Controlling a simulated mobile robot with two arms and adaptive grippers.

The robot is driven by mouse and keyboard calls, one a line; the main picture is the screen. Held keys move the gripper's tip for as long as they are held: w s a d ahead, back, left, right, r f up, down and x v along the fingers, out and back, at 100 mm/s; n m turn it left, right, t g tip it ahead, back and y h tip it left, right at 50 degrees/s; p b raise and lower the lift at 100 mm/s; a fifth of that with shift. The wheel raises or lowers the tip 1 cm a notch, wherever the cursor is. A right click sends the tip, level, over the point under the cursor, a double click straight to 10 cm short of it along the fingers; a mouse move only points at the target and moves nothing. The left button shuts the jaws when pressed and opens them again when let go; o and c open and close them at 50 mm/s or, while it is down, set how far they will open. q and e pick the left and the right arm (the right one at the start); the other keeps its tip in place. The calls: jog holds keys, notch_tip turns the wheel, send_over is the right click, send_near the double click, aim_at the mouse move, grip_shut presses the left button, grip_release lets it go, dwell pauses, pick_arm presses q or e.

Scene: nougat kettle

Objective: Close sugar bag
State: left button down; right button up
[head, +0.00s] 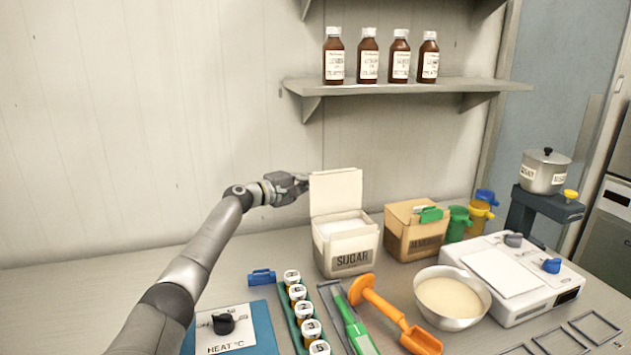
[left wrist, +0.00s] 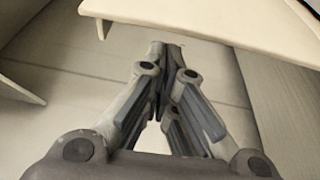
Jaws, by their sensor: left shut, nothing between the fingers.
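The sugar bag (head: 346,249) is a white box-shaped container labelled SUGAR, standing upright on the counter in the head view. Its lid flap (head: 336,192) stands raised at the back, so the top is open and white contents show. My left gripper (head: 301,184) is at the left edge of the raised flap, above the counter; I cannot tell whether it touches the flap. The left wrist view shows its fingers (left wrist: 168,52) together and empty. A pale panel crosses the top of that view; I cannot tell whether it is the flap. My right gripper is not in view.
A brown open box (head: 412,240) stands right of the sugar bag. In front lie an orange scoop (head: 385,305), a green tool (head: 352,325), a rack of small jars (head: 297,300) and a bowl (head: 452,298). A wall shelf (head: 400,86) with several bottles hangs above.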

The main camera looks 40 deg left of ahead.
aim_at(335, 191)
pick_arm(q)
jog(key=shift+s+d+r+p, duration=0.1)
jog(key=shift+s+d+p, duration=0.25)
jog(key=shift+d, duration=0.25)
jog(key=shift+s+d+r+p, duration=0.1)
jog(key=shift+s+d+p, duration=0.15)
jog(key=shift+d, duration=0.35)
jog(key=shift+f, duration=0.1)
